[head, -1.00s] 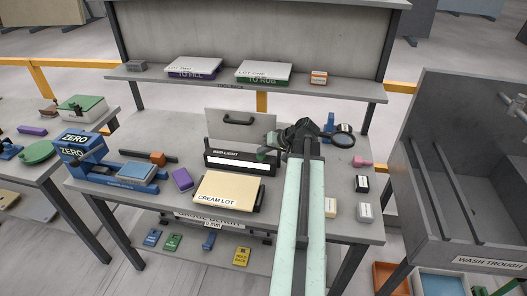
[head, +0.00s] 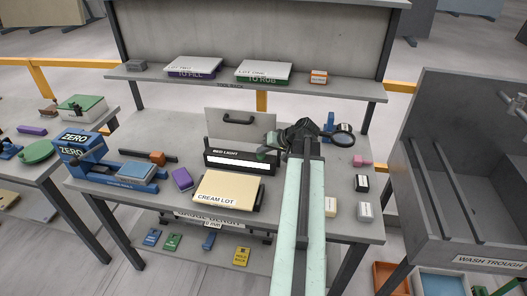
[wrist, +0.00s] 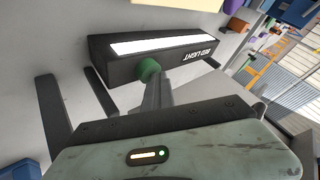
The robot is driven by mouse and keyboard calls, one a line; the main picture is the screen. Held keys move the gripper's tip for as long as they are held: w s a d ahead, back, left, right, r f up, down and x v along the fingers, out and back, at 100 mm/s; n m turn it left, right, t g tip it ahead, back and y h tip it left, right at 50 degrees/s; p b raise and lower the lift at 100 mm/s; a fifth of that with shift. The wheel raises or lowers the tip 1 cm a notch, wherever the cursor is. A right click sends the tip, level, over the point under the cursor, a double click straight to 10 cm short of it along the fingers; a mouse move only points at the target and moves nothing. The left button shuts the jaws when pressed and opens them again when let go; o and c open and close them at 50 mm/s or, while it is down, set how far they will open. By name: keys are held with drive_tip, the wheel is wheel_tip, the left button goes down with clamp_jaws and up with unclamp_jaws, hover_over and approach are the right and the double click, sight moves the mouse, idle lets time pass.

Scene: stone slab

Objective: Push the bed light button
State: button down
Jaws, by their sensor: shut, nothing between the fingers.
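The bed light (head: 240,162) is a long black box with a bright white strip, standing on the bench in front of a grey panel with a handle. It also shows in the wrist view (wrist: 195,58). A round green button (wrist: 149,70) sits at its lower edge in the wrist view and looks small in the head view (head: 262,154). My gripper (wrist: 154,88) is shut and empty, its tip right at the button. Whether it touches or presses the button I cannot tell. The fingertips partly cover the button's lower side.
The cream lot block (head: 228,188) lies in front of the light. A purple block (head: 182,179) and a blue ZERO device (head: 85,155) stand left. Small blocks and a round magnifier (head: 343,135) stand right of my arm. A shelf (head: 215,84) runs above the bench's back.

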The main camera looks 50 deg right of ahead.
sight(264, 155)
drive_tip(key=shift+s+f, duration=0.2)
drive_tip(key=shift+f, duration=0.25)
drive_tip(key=shift+r, duration=0.15)
drive_tip(key=shift+d, duration=0.1)
drive_tip(key=r+p, duration=0.6)
drive_tip(key=shift+w+d+r, duration=0.15)
drive_tip(key=shift+w, duration=0.05)
idle(1.0)
